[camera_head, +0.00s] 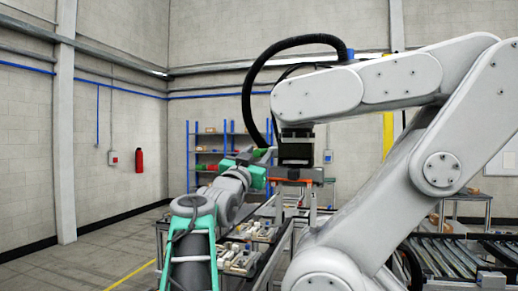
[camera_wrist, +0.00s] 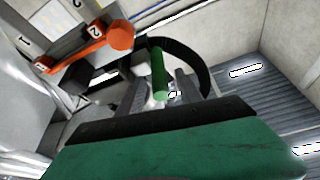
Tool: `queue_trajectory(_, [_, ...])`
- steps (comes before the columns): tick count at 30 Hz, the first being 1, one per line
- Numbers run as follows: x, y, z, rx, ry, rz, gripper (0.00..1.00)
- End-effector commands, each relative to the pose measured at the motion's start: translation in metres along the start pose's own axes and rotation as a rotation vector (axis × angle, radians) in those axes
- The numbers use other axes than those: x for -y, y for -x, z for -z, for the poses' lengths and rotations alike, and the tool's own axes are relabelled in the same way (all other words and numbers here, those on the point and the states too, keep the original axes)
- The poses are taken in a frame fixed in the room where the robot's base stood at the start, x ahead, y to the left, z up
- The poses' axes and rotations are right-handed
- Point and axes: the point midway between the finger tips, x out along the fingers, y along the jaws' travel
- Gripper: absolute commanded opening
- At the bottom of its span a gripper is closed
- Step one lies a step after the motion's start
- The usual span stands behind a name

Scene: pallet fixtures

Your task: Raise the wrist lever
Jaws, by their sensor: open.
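A green cylindrical handle (camera_wrist: 159,75) stands out in the wrist view between the two dark fingers of my gripper (camera_wrist: 160,86). The fingers are open, one on each side of it; I cannot tell whether either touches it. An orange bar with a round knob (camera_wrist: 120,38) lies to the upper left, beside numbered labels. I cannot tell for certain which of these is the wrist lever. In the head view my gripper (camera_head: 275,174) is at the dark wrist end (camera_head: 296,150) of a large white robot arm (camera_head: 400,80). The fingertips are too small there to make out.
The white arm fills the right side, with a black hose (camera_head: 250,85) looping above its wrist. Below are tables with trays of parts (camera_head: 240,258). A roller conveyor (camera_head: 455,262) stands at the right. Blue shelves (camera_head: 188,155) stand behind. The floor at left is clear.

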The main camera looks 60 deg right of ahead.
Motion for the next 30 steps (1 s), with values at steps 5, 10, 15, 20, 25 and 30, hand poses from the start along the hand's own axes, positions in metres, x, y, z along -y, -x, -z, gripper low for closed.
queue_trajectory(5, [-0.0005,-0.0092,0.0003,0.0,0.0,0.0,0.42])
queue_trajectory(10, [-0.0003,-0.0086,-0.0004,0.0,-0.001,0.0,0.41])
queue_trajectory(15, [-0.0001,-0.0084,-0.0006,0.001,-0.001,0.001,0.28])
queue_trajectory(20, [-0.0001,-0.0083,-0.0006,0.001,-0.001,0.001,0.14])
queue_trajectory(25, [-0.0001,-0.0083,-0.0006,0.001,-0.001,0.001,0.01])
queue_trajectory(30, [-0.0001,-0.0083,-0.0007,0.001,-0.001,0.001,0.0])
